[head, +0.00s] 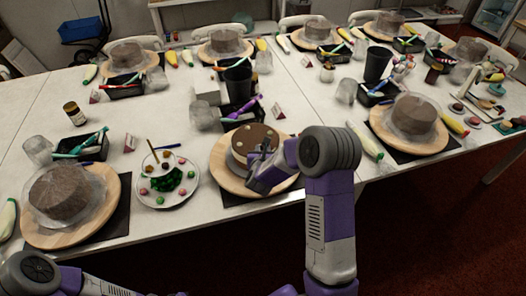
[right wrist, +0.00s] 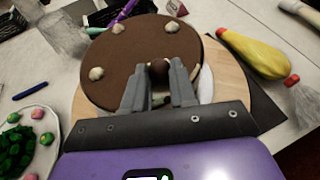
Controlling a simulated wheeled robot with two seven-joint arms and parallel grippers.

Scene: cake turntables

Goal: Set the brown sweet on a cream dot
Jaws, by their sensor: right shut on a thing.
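A brown-topped cake (head: 257,137) stands on a round wooden turntable (head: 226,177); the cake also shows in the right wrist view (right wrist: 130,52). Cream dots sit around its top edge, such as one cream dot (right wrist: 118,26), another cream dot (right wrist: 172,27) and a third cream dot (right wrist: 96,73). My right gripper (right wrist: 157,74) is shut on a round brown sweet (right wrist: 159,70) at the cake's near edge. The fingers hide what lies under the sweet, so I cannot tell whether it touches a dot. My left gripper is out of view.
A white plate (head: 153,199) with green, pink and brown sweets stands left of the turntable. A black cup and tray (head: 236,112) stand behind the cake. A yellow piping bag (right wrist: 255,54) lies to the right. Other wrapped cakes on turntables fill the tables.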

